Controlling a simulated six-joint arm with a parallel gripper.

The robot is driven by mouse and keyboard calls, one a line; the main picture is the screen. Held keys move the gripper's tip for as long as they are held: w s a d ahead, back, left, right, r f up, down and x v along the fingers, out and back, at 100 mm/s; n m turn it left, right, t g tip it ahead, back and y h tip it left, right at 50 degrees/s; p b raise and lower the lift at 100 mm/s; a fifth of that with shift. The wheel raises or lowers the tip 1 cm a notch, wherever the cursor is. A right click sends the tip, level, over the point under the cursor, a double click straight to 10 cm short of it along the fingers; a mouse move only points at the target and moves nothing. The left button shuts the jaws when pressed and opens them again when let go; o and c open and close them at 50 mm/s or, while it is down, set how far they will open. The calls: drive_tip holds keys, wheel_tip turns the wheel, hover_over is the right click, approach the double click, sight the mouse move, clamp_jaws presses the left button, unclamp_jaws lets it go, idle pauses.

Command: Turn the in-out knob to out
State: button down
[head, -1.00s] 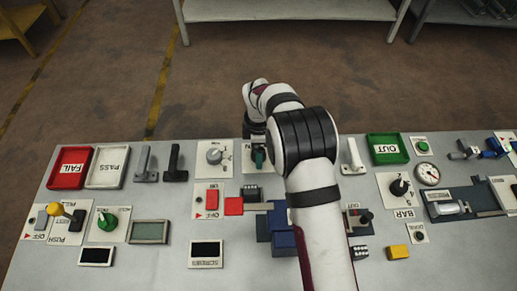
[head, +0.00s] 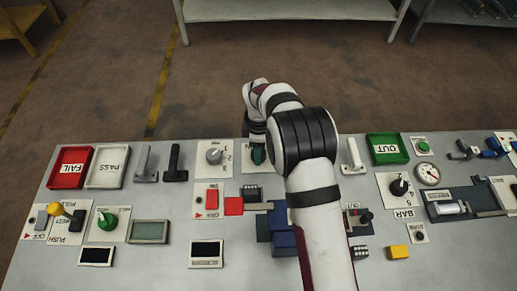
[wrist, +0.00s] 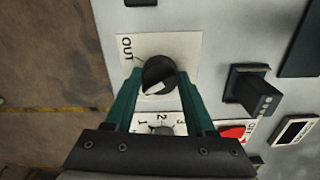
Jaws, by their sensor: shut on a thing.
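The in-out knob (wrist: 160,72) is a round black knob with a white pointer mark, on a white plate (wrist: 188,44) marked OUT. The pointer mark faces the lower left in the wrist view, while the OUT label is at the upper left. My gripper (wrist: 159,77) has its green fingers on both sides of the knob and is shut on it. In the head view my gripper (head: 257,155) is over the plate at the panel's far edge. There my wrist hides the knob and most of its plate.
A 1-2-3 dial (head: 214,153) sits just left of the gripper. A red switch (head: 212,197) and a black block (head: 252,194) stand nearer. A green OUT tray (head: 388,148) lies to the right. Red FAIL (head: 70,167) and white PASS trays (head: 107,167) are far left.

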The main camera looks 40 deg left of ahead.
drive_tip(key=m, duration=1.2)
drive_tip(key=shift+m, duration=0.4)
idle(0.4)
drive_tip(key=shift+c, duration=1.2)
unclamp_jaws()
wheel_tip(320, 180, up, 16)
drive_tip(key=shift+d, duration=0.1)
